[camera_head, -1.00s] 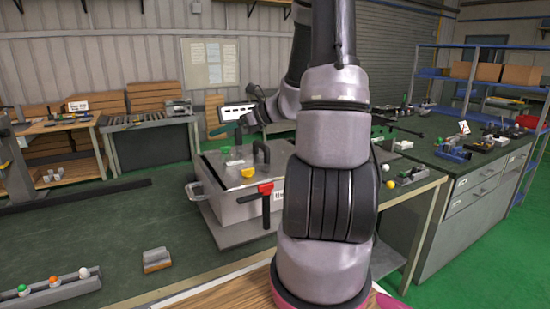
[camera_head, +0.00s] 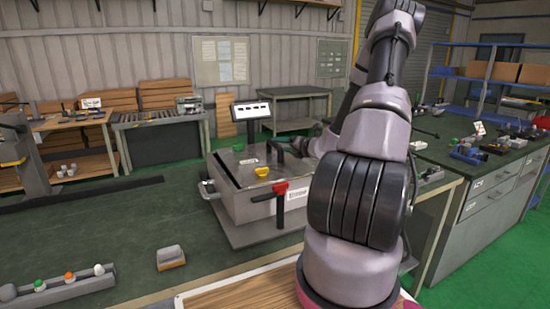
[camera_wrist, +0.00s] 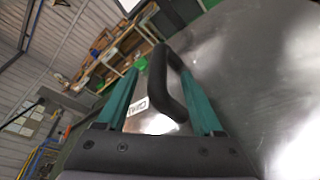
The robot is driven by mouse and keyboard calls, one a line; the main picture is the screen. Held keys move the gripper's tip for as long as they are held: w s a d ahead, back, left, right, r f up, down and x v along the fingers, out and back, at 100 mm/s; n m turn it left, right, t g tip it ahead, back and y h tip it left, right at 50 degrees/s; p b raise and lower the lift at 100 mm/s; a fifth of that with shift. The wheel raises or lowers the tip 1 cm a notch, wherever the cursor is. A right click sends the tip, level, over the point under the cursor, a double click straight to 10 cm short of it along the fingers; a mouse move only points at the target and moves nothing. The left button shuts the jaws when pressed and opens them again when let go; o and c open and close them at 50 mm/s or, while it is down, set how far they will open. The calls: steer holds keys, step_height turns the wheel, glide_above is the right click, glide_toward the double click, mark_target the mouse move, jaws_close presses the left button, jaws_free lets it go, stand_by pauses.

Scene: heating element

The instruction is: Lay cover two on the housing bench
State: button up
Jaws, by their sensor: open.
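Cover two (camera_head: 234,168) is a flat grey metal plate with a small white label and a black arched handle (camera_head: 277,151). It lies on top of a metal box (camera_head: 247,207) on the dark green bench. In the wrist view the cover (camera_wrist: 240,75) fills the right side, and its label seems to read "TWO". My gripper (camera_wrist: 162,76) is open, with its teal fingers on either side of the black handle (camera_wrist: 158,85). I cannot tell whether they touch it. In the head view the fingers are hidden. I cannot tell which bench is the housing bench.
A red clamp handle (camera_head: 281,188) and a yellow knob (camera_head: 262,172) are at the box's front. A small display (camera_head: 251,110) stands behind it. A block (camera_head: 170,257) and a rail of coloured knobs (camera_head: 68,286) lie front left. A bare-topped bench (camera_head: 290,93) stands at the back.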

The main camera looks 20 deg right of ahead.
mark_target(275, 144)
steer(key=x, duration=0.5)
steer(key=shift+w+a, duration=0.1)
jaws_close()
steer(key=shift+r, duration=0.1)
stand_by(1.1)
